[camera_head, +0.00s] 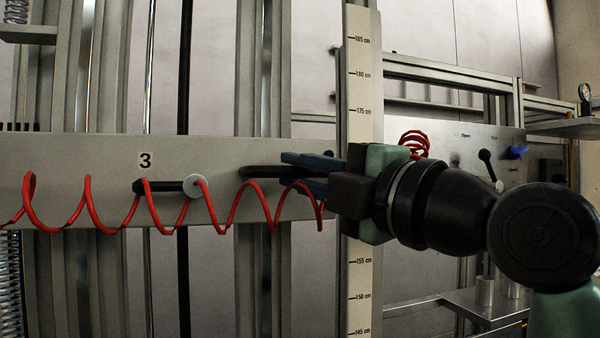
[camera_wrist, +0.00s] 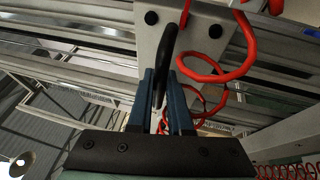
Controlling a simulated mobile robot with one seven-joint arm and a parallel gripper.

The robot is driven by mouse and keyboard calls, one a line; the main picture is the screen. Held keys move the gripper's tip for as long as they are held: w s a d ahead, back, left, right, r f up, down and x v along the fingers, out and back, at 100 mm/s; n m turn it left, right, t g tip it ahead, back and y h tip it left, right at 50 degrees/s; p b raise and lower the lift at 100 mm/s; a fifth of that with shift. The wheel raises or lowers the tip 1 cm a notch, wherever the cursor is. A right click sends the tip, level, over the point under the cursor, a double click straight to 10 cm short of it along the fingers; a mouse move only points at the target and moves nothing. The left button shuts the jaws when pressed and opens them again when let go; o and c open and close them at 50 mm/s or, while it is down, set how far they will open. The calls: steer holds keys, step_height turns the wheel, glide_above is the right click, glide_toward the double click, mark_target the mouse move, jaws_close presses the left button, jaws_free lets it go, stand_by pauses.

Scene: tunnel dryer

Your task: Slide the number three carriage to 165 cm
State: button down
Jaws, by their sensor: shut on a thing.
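The number three carriage (camera_head: 90,160) is a wide grey plate marked "3", lying level across vertical rails. My gripper (camera_head: 305,175) is shut on the carriage's black handle (camera_head: 262,172) near its right end. In the wrist view, the blue fingers (camera_wrist: 165,95) close around the black handle (camera_wrist: 170,50). The vertical scale (camera_head: 362,90) shows 185, 180 and 175 cm above the carriage and 155, 150 and 145 cm below it. My gripper hides the scale around 165 cm, so the exact reading cannot be told.
A red coiled hose (camera_head: 237,205) hangs across the carriage front and passes by my fingers. A black lever with a grey round end (camera_head: 165,187) sits left of the handle. At right stand a grey panel with a black lever (camera_head: 486,160), a blue knob (camera_head: 517,152) and a metal shelf with cups (camera_head: 485,291).

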steer(key=shift+a+f, duration=0.1)
steer(key=shift+f, duration=0.6)
steer(key=c, duration=0.8)
jaws_free()
steer(key=shift+r, duration=0.2)
steer(key=shift+c, duration=0.2)
steer(key=b+v, duration=0.6)
steer(key=v, duration=0.7)
steer(key=shift+a, duration=0.1)
